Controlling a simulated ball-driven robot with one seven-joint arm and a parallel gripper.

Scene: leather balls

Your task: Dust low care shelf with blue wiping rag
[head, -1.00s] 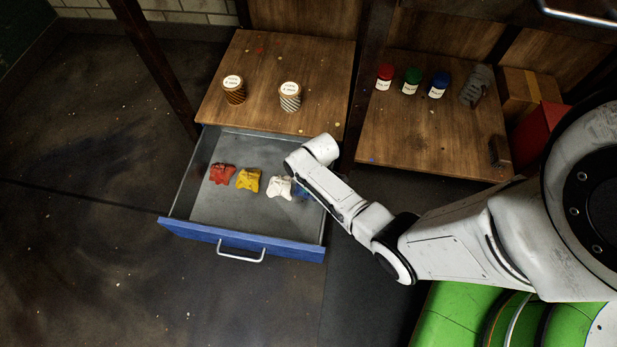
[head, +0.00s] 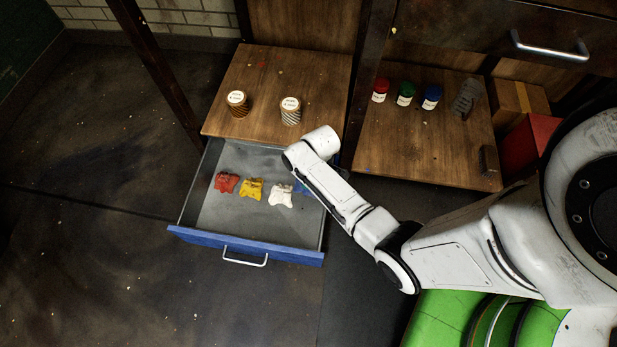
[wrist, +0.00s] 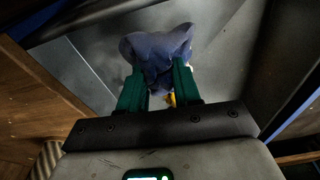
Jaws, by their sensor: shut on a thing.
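The blue rag (wrist: 155,48) is bunched between the green fingers of my gripper (wrist: 158,78) in the wrist view, and the gripper is shut on it. In the head view only a sliver of the blue rag (head: 301,187) shows, beside the white rag, in the open drawer's right part. My arm hides the gripper there. Whether the rag touches the drawer floor I cannot tell. Two low wooden shelf boards show: the left board (head: 262,88) over the drawer, with two striped tins, and the right board (head: 405,158). Which one is the care shelf I cannot tell.
The blue-fronted drawer (head: 200,237) stands open and holds a red rag (head: 227,183), a yellow rag (head: 252,189) and a white rag (head: 281,194). Red, green and blue-capped jars (head: 405,94) and a grey object (head: 466,98) stand on the right board. A dark post (head: 368,70) separates the boards.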

